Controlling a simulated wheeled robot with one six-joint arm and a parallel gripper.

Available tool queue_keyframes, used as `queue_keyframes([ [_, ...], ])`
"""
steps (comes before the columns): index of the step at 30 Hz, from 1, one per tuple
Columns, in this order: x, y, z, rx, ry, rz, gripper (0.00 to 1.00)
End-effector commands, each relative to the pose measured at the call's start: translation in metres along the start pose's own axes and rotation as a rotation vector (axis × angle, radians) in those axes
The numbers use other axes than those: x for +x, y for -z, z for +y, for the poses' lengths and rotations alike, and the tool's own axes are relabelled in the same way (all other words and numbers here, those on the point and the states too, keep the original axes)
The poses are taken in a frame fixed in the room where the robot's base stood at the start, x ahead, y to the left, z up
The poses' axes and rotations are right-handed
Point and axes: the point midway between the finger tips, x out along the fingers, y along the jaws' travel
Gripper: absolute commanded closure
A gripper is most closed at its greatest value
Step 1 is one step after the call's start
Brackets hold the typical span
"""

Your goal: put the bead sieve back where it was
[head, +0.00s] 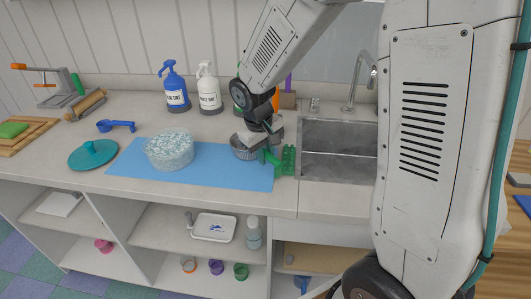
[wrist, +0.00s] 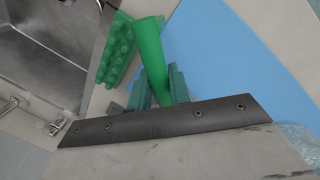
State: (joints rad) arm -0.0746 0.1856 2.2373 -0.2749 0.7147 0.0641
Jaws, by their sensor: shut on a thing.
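The bead sieve seems to be the grey round pan (head: 241,149) with a green handle, at the right part of the blue mat (head: 215,171) in the head view. My gripper (head: 267,146) is over its right side and partly hides it. In the wrist view my gripper (wrist: 158,88) is shut on the green handle (wrist: 149,42), which sticks out past the jaws. The grey pan cannot be made out in the wrist view. I cannot tell whether the sieve touches the mat.
A green studded block (head: 289,160) stands beside the sink (head: 338,150), close to my gripper. A speckled round tub (head: 168,149) sits on the mat. A teal lid (head: 88,156) and a blue scoop (head: 116,126) lie left. Pump bottles (head: 208,90) stand behind.

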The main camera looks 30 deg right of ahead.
Motion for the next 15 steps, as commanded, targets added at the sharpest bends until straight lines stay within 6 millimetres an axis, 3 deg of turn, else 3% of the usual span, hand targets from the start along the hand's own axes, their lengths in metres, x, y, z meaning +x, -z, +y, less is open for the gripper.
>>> queue_keyframes([
  [9,0.0061,-0.0002,-0.0010,0.000,0.000,-0.001,1.00],
  [10,0.0059,-0.0001,-0.0010,0.000,0.000,-0.001,0.75],
  [12,0.0058,-0.0001,-0.0010,0.000,0.000,0.000,0.56],
  [15,0.0058,0.0000,-0.0010,0.000,0.000,0.000,0.55],
])
